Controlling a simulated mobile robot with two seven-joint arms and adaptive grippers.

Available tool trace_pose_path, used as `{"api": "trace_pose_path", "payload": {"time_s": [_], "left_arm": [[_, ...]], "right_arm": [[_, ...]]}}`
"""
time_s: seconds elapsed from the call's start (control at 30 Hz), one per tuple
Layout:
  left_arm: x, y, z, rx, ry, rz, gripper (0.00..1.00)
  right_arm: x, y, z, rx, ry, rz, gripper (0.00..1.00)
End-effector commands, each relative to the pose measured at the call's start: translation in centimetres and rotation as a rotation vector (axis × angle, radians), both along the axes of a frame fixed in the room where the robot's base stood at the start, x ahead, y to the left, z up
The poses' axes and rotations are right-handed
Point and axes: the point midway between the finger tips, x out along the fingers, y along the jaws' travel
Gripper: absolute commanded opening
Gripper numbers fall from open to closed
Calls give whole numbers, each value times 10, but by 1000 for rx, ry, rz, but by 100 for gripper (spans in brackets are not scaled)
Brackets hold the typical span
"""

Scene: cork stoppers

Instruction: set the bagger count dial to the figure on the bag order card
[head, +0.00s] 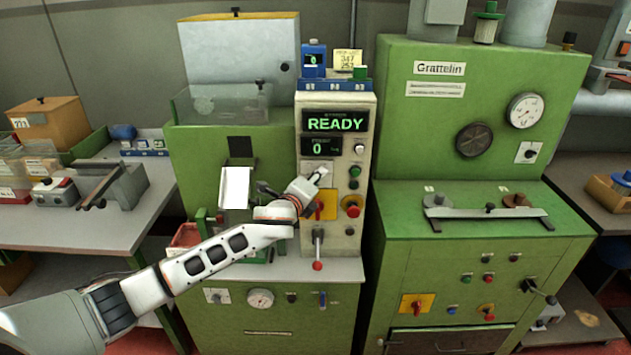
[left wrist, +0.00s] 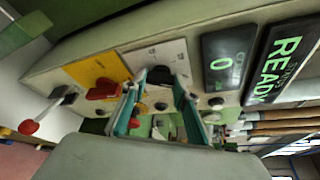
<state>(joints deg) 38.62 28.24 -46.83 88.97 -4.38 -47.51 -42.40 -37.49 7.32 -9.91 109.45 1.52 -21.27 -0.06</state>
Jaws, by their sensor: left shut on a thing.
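The control panel (head: 340,215) of the green machine stands in the middle of the head view. My left gripper (head: 320,175) reaches its dial plate, and its fingers hide the dial there. In the left wrist view a black dial knob (left wrist: 160,75) sits between the fingertips of my left gripper (left wrist: 159,90), which is shut on it. The upper display (head: 337,123) reads READY, and the lower display (head: 320,147) reads 0. A pale yellow card (head: 347,60) with small figures, not surely legible, stands on top of the panel. My right gripper is not in view.
A red knob on a yellow plate (left wrist: 103,90) is close beside my left fingers. A red-tipped lever (head: 318,265) and another red knob (head: 352,207) stick out nearby. A second green machine (head: 480,220) stands to the right, a grey bench (head: 60,235) to the left.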

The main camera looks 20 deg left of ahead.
Motion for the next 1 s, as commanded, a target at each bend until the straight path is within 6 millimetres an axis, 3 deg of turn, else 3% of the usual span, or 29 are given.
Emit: {"api": "trace_pose_path", "payload": {"time_s": [0.1,0.13,0.2,0.67,1.0], "left_arm": [[-1,-1,-2,-1,3,-1,7],[-1,-1,-2,-1,3,-1,31],[0,-1,-2,-1,3,-1,46],[-7,0,0,-1,1,-1,46],[-61,3,10,-1,2,-2,46]], "right_arm": [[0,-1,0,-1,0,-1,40],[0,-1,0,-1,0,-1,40],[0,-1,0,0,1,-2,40],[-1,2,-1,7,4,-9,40],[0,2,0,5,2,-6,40]]}}
